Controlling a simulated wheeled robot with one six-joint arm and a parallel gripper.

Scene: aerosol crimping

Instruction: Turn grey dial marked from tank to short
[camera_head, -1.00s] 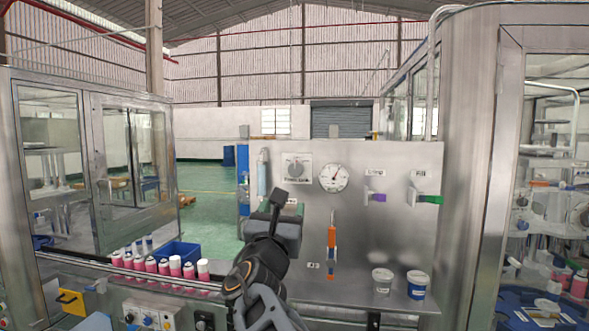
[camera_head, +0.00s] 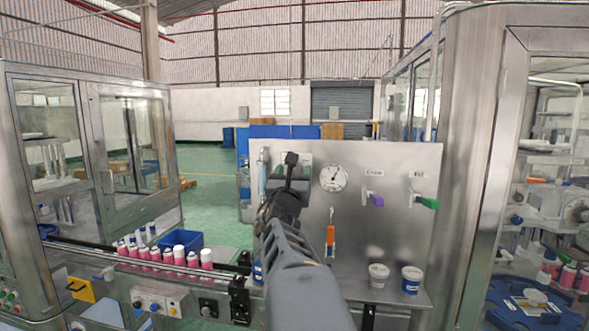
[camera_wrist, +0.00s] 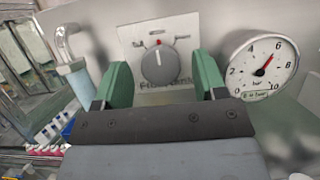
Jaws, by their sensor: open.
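In the wrist view the round grey dial (camera_wrist: 158,67) sits on a white plate (camera_wrist: 182,27) on the panel. A white line on its face points roughly upward, near a red mark above it. The lettering around it is too blurred to read. My gripper (camera_wrist: 161,75) is open and empty, its green fingers left and right of the dial in the picture; I cannot tell how far in front of it they are. In the head view my gripper (camera_head: 291,172) covers the dial.
A pressure gauge (camera_wrist: 264,66) is right of the dial, and a pale blue cylinder with a bent pipe (camera_wrist: 74,78) is at left. Purple (camera_head: 376,200) and green (camera_head: 428,203) handles, an orange tool (camera_head: 330,236) and two tubs (camera_head: 378,277) are farther right.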

